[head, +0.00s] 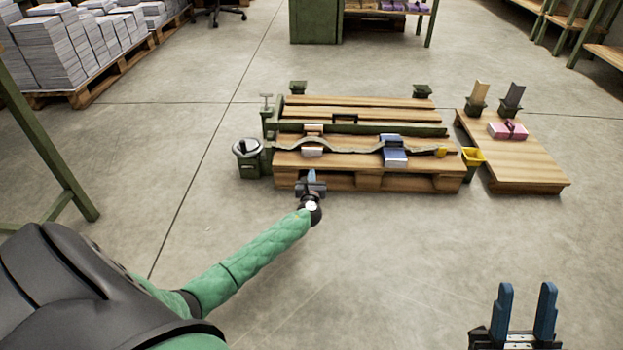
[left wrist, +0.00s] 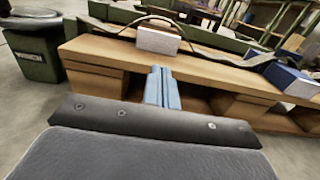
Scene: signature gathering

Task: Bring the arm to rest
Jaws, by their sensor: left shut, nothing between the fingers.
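My left arm reaches in from the left in the head view. Its gripper (head: 311,177) is shut and empty, close to the front edge of the low wooden platform (head: 372,182). In the left wrist view the blue fingers (left wrist: 161,88) are together in front of the platform's front side (left wrist: 100,62); I cannot tell whether they touch it. My right gripper (head: 525,310) is at the bottom right of the head view. Its two blue fingers stand apart with nothing between them, over bare floor.
A white block (head: 312,148) and a blue-and-white block (head: 394,152) lie on the platform under a grey wavy strap. A second platform (head: 520,165) holds a pink-and-white block (head: 507,131). The front floor is clear.

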